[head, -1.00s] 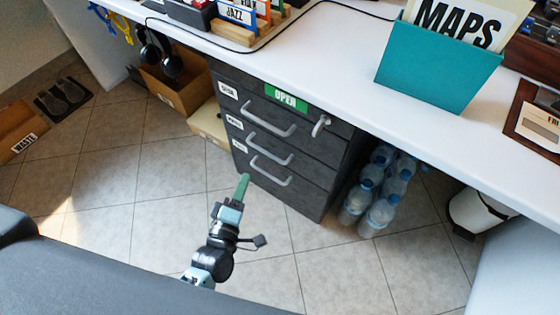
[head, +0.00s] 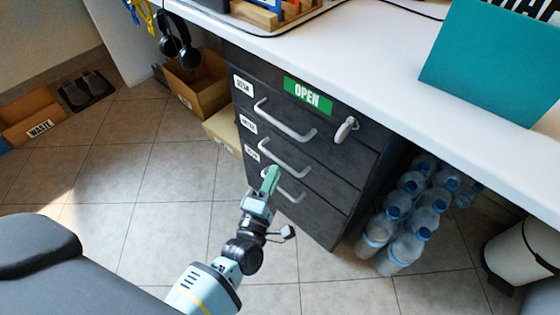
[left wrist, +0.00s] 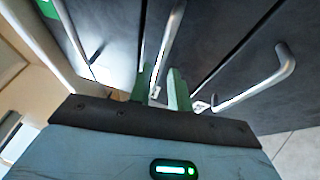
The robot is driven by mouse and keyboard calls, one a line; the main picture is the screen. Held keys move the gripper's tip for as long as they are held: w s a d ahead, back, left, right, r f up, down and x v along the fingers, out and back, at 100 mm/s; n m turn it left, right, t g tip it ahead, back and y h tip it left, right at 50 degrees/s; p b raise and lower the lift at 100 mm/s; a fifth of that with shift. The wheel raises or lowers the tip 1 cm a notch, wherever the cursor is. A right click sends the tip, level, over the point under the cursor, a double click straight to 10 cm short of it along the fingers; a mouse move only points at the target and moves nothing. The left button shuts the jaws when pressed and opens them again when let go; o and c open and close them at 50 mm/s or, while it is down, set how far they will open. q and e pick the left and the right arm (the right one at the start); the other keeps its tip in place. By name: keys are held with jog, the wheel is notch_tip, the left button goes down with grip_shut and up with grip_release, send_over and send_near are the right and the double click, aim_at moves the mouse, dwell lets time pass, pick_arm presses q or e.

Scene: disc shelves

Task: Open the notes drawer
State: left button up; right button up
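A dark grey cabinet (head: 345,215) under the white desk has three shut drawers with silver bar handles. Small white labels sit at the drawers' left ends; their words are too blurred to read surely, so I cannot tell which says notes. My left gripper (head: 271,180), with green fingers, is in front of the lower drawers. In the left wrist view its fingers (left wrist: 160,88) are apart, with the middle handle (left wrist: 168,45) lined up between them; contact is unclear. The bottom handle (left wrist: 265,80) is to their right, the top handle (left wrist: 72,38) to their left. My right gripper is not in view.
A green OPEN sign (head: 308,94) and a small silver latch or lock (head: 346,129) are on the top drawer. Water bottles (head: 408,215) stand right of the cabinet, a cardboard box (head: 197,88) left. The floor in front is clear.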

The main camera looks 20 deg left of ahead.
aim_at(279, 160)
pick_arm(q)
jog(key=shift+w+a+r+b, duration=0.1)
jog(key=shift+w+r+b, duration=0.15)
jog(key=shift+w, duration=1)
jog(key=shift+w+a+r+b, duration=0.15)
jog(key=shift+w+b, duration=0.1)
jog(key=shift+w, duration=0.95)
jog(key=shift+d, duration=0.1)
grip_shut()
